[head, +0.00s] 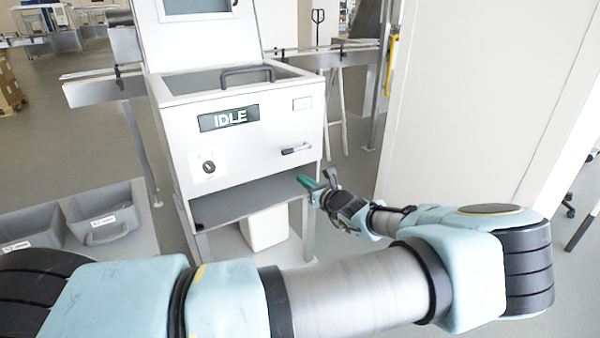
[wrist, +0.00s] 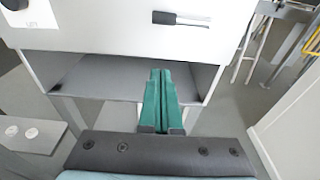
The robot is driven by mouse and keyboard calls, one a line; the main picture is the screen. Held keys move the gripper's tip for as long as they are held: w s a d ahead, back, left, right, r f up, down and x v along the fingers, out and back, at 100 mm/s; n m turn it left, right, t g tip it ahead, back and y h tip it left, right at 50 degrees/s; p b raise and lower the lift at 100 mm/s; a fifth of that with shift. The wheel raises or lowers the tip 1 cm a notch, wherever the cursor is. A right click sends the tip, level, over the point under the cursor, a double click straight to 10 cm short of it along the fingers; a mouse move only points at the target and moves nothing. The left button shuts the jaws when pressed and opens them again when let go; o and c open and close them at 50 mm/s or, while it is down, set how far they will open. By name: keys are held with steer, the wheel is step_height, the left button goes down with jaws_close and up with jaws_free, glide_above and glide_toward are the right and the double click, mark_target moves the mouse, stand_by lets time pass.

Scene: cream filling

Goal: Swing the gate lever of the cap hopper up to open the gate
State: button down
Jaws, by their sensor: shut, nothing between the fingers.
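The cap hopper (head: 240,165) is a pale cabinet with an "IDLE" display on its front. A short lever with a dark grip, which I take to be the gate lever (head: 296,149), lies nearly level on the lower right of that front. The lever also shows in the wrist view (wrist: 182,19), near the top edge, with its dark grip to the left. My gripper (head: 308,183) has green fingers pressed together. It is below the lever, in front of the opening under the front panel, and apart from the lever. The closed fingers also show in the wrist view (wrist: 161,75).
A dark shelf (head: 245,200) spans the opening under the panel, with a white bin (head: 265,229) beneath it. A black knob (head: 208,167) is at the panel's lower left. Grey bins (head: 103,213) stand at left. A pale wall panel (head: 470,100) rises at right.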

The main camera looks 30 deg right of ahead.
mark_target(284, 166)
steer(key=w, duration=0.2)
steer(key=w+p, duration=0.1)
steer(key=w, duration=0.2)
steer(key=w+a+f+p, duration=0.1)
steer(key=w, duration=0.2)
steer(key=shift+w, duration=0.2)
steer(key=r, duration=0.1)
steer(key=p, duration=0.1)
steer(key=r, duration=0.1)
steer(key=shift+s+d+r+p, duration=0.2)
steer(key=shift+s+r+p, duration=0.1)
steer(key=shift+p, duration=0.1)
steer(key=shift+a+r, duration=0.1)
steer(key=shift+r, duration=0.45)
steer(key=shift+r+p, duration=0.1)
steer(key=shift+p, duration=0.2)
steer(key=shift+r+m, duration=0.2)
steer(key=shift+m, duration=0.1)
